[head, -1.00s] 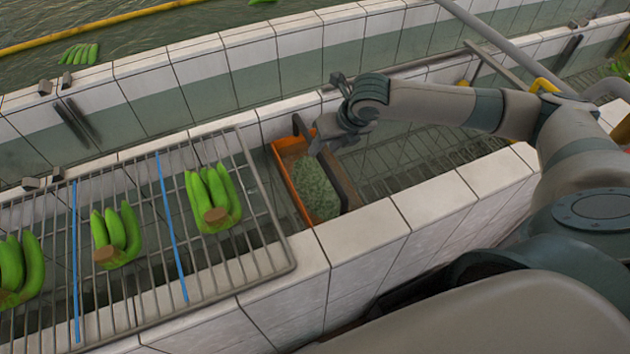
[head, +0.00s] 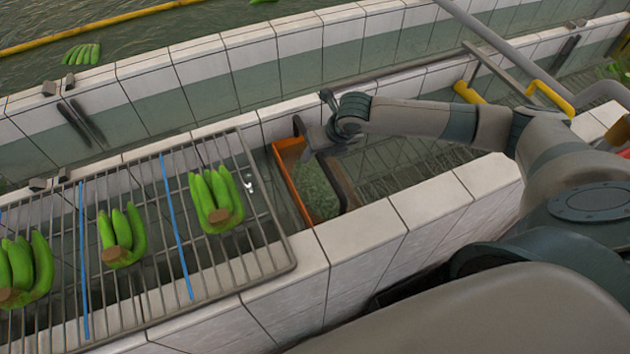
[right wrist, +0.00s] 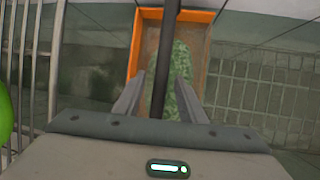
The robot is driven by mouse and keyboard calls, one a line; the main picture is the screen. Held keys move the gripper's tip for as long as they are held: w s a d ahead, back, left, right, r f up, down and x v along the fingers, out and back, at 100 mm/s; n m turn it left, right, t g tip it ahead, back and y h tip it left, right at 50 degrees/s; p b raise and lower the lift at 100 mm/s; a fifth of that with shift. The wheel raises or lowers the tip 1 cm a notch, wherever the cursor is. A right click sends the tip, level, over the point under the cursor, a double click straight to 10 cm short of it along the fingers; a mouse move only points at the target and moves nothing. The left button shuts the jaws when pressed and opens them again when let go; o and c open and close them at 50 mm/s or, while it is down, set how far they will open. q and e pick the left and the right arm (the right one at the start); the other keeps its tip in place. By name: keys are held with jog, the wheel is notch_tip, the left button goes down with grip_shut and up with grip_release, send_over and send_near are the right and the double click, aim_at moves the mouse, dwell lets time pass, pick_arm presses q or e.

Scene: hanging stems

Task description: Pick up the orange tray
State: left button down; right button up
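The orange tray (head: 291,187) sits in the channel beyond the white tiled wall, just right of the rack. It holds a mottled grey-green mass (head: 317,190). A dark bar (right wrist: 171,35) runs lengthwise above the tray. My right gripper (head: 312,140) is over the tray. In the right wrist view its two fingers (right wrist: 160,88) are apart, one on each side of the dark bar. I cannot tell whether either finger touches it. The orange rim (right wrist: 200,16) shows beyond the fingers; my gripper body hides the tray's near part. My left gripper is not in view.
A metal rack (head: 262,262) with several green banana bunches (head: 215,200) and blue dividers stands left of the tray. White tiled walls (head: 365,235) border the channel. A barred grate (head: 415,160) lies to the right. Yellow pipes (head: 550,96) are at the upper right.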

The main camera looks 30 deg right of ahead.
jog(key=shift+c, duration=0.6)
grip_shut()
dwell(0.8)
